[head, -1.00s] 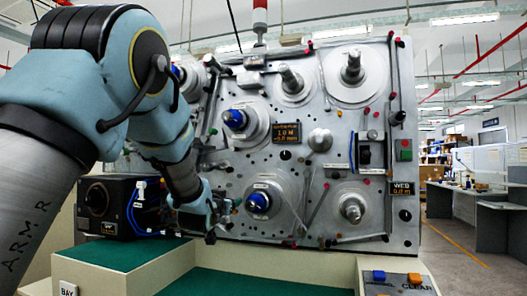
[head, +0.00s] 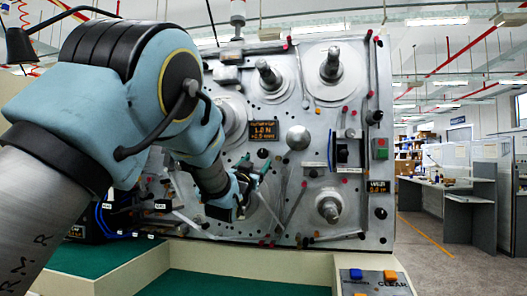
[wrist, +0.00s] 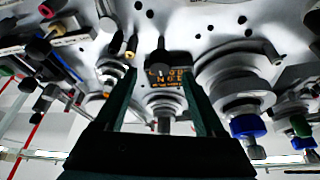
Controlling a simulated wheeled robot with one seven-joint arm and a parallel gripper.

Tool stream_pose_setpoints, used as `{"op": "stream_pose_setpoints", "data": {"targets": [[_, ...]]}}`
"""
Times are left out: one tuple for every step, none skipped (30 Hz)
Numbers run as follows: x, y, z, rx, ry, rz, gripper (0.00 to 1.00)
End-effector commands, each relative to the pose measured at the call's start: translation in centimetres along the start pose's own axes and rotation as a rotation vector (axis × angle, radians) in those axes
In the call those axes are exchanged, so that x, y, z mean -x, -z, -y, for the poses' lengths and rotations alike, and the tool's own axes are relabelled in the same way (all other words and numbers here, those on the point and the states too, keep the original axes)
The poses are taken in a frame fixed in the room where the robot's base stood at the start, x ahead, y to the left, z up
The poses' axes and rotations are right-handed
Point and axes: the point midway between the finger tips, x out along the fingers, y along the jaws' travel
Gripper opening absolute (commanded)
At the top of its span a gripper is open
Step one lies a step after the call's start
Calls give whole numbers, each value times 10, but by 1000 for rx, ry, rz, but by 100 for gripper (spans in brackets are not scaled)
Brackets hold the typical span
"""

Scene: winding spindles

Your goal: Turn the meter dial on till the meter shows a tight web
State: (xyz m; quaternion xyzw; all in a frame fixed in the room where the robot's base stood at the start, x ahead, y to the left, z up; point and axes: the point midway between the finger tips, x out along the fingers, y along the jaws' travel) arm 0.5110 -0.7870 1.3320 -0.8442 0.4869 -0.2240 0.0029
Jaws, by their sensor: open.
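A small meter with an orange readout (head: 264,131) is on the upright grey winding panel (head: 315,105). It seems to read about 1.0 N on its top line; the smaller line is not clear. In the wrist view the meter (wrist: 168,66) shows upside down, beyond and between my fingers. My gripper (head: 254,168) is open and empty, below and left of the meter in the head view; its dark green fingers show in the wrist view (wrist: 160,78). A black knob (head: 380,213) sits below a second orange readout marked WEB (head: 378,187). I cannot tell which knob is the meter dial.
Metal spindles (head: 330,66) (head: 328,207) stick out of the panel, with rods and small rollers between. A blue-capped spindle (wrist: 248,128) is right of my fingers in the wrist view. A ledge with blue and orange buttons (head: 372,275) stands front right.

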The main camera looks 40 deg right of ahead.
Motion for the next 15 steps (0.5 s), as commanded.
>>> {"op": "stream_pose_setpoints", "data": {"targets": [[-8,3,1,-2,0,0,72],[-13,3,1,-2,0,1,72],[-20,3,1,-2,0,0,72],[-26,4,2,-2,0,1,72],[-32,3,2,-3,0,2,72],[-40,4,2,-3,0,1,72],[-46,4,2,-2,0,1,72],[-51,4,2,-1,0,1,72],[-59,4,2,-1,0,2,72],[-64,4,2,-1,0,1,72],[-69,3,2,-2,0,2,72],[-75,3,2,-2,0,2,72],[-79,3,2,-2,0,2,72],[-83,2,2,-2,0,2,72],[-87,2,2,-2,1,1,72]]}}
